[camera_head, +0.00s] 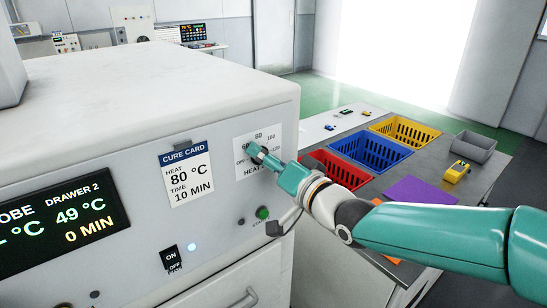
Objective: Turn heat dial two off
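A white dial plate (273,137) on the oven's front face carries the marks OFF, 60, 80, 100 and 120 and the word HEAT; the number after it is hidden. My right gripper (254,150) reaches in from the right, with its fingertips at the middle of this plate. It covers the dial knob, so I cannot see where the knob points or whether the fingers grip it. My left gripper is not in view.
A cure card (187,174) reads heat 80 °C, time 10 min. A display (60,222) shows drawer 2 at 49 °C, 0 min. An ON/OFF switch (171,258) and green button (262,213) sit below. Red (340,170), blue (371,150) and yellow (403,131) baskets stand right.

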